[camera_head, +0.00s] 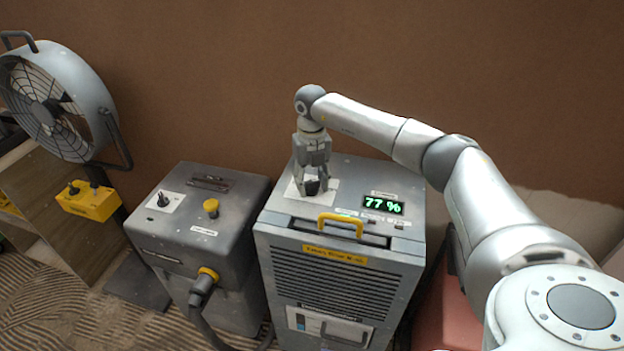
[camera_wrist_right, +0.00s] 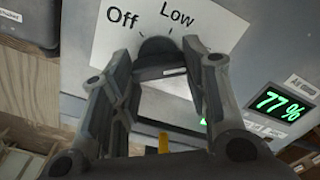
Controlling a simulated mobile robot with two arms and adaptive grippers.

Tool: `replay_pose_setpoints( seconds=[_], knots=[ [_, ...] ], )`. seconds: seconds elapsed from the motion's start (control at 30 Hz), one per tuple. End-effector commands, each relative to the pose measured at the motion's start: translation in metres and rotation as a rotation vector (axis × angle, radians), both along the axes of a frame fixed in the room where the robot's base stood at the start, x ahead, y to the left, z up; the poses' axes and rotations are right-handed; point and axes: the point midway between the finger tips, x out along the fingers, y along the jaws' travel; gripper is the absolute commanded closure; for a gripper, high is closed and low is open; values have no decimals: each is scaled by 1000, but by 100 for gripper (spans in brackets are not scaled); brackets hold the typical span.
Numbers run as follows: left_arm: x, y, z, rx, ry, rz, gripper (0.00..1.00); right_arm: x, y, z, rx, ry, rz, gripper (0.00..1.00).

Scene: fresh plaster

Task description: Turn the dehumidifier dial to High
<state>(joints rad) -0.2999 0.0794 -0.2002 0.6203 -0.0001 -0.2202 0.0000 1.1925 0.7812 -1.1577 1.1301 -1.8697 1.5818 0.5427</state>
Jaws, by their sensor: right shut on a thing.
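The dehumidifier (camera_head: 345,278) is a grey box with a black front grille and a yellow handle. Its dark dial (camera_wrist_right: 156,47) sits on a white label plate (camera_wrist_right: 100,57) on the top face. "Off" and "Low" are readable on the plate in the right wrist view; no "High" label is visible. I cannot tell where the dial points. My right gripper (camera_head: 312,186) reaches down from above, its fingers shut on the dial's sides; it also shows in the right wrist view (camera_wrist_right: 160,62). My left gripper is not in view.
A green display (camera_head: 383,205) on the dehumidifier reads 77 %. A grey box (camera_head: 205,245) with a black knob, yellow button and cable plug stands to the left. A large fan (camera_head: 48,105) and yellow control box (camera_head: 90,202) are farther left. A brown wall (camera_head: 230,80) stands behind.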

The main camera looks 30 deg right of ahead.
Motion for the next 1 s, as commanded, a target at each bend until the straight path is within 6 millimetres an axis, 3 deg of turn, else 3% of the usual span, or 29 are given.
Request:
replay_pose_setpoints(
  seconds=[0.3,0.77,0.8,0.93,1.0],
  knots=[
    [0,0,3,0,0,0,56,1,0,1,-1,-4,-96,81],
    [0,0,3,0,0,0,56,1,0,1,0,-5,-108,81],
    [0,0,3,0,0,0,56,1,0,1,0,-5,-108,55],
    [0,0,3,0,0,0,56,1,0,1,0,-4,-107,38],
    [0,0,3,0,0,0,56,1,0,1,0,-3,-107,36]
  ],
)
